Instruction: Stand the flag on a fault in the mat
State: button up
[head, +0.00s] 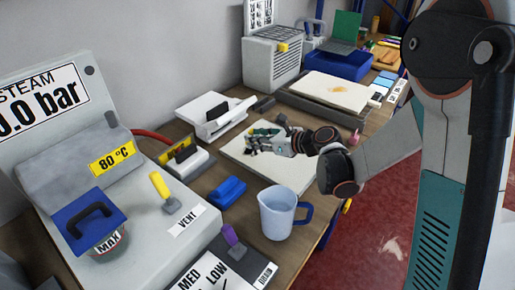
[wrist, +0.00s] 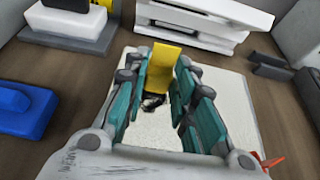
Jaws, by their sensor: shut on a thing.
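My gripper (head: 262,140) is over the cream mat (head: 285,170) in the head view. In the wrist view my gripper (wrist: 168,85) has its teal-padded fingers on either side of a yellow flag (wrist: 161,60) and is shut on it. The flag is near the mat surface; I cannot tell whether it touches. A dark, scribble-like fault (wrist: 152,102) shows on the mat, just below the flag in the wrist view. My fingers hide part of the mat, and the flag's lower end is not clear.
A blue block (head: 228,190) and a pale jug (head: 278,212) stand in front of the mat. The steam machine (head: 120,175) fills the left.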

aim_at(258, 155)
notch_tip(258, 155, down, 3)
jog(key=shift+b, duration=0.45)
jog(key=shift+r, duration=0.1)
jog(key=o, duration=1.1)
jog(key=shift+c, duration=0.2)
